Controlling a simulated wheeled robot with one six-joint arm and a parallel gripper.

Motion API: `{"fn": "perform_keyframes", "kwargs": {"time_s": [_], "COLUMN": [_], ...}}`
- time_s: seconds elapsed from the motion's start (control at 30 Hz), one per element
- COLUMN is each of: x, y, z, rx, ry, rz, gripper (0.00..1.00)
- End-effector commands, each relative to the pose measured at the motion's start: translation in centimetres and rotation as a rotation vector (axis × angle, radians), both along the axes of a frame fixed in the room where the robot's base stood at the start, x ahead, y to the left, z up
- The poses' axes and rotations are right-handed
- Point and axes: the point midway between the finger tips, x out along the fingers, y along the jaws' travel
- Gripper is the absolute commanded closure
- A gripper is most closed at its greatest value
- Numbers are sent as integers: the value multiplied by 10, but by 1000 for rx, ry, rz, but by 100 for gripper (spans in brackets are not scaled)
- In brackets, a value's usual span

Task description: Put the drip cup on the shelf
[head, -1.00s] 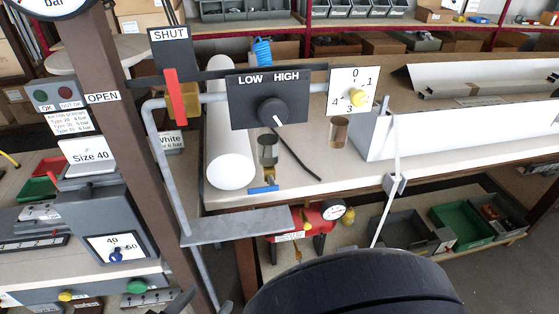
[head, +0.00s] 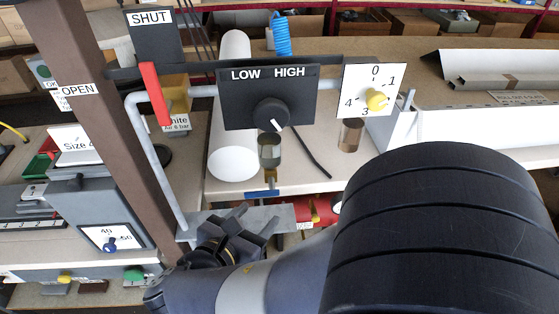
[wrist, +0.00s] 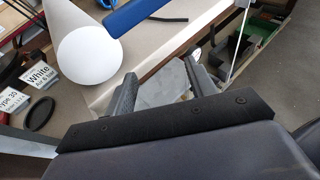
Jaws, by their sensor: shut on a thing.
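My gripper (head: 240,232) is at the grey metal shelf (head: 284,211), which sticks out from the bent pipe. In the wrist view its two dark fingers (wrist: 162,76) stand apart with a grey surface between them. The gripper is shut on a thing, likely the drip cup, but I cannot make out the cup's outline. A clear bowl (head: 269,150) with a brass drain and a blue lever (head: 262,193) hangs above the shelf. The blue lever also shows large in the wrist view (wrist: 140,14).
A black LOW/HIGH panel (head: 240,105), a white dial plate (head: 360,75) and a brown bowl (head: 350,136) hang above. A white roll (head: 232,163) lies on the bench behind. The brown post (head: 120,140) stands left of the shelf.

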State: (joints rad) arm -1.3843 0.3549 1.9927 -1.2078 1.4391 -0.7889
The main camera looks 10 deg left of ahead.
Motion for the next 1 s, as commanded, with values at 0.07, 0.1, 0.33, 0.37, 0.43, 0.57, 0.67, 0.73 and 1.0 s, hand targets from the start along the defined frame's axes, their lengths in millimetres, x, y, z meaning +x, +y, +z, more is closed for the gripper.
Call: {"fn": "perform_keyframes", "kwargs": {"time_s": [0.07, 0.1, 0.33, 0.37, 0.43, 0.57, 0.67, 0.73, 1.0], "x": [17, 24, 56, 59, 62, 63, 63, 63, 63], "y": [-8, -10, -21, -22, -23, -23, -23, -23, -23], "z": [0, 0, 0, 0, 0, -12, -26, -33, -35], "rx": [-1, -1, 0, -1, -2, -5, -6, -5, -1], "ry": [1, 1, 0, 0, 0, 3, 3, 2, 0], "rz": [-7, -7, -3, -3, -1, 1, 1, 1, 0], "gripper": [70, 70, 70, 70, 70, 70, 70, 70, 70]}}
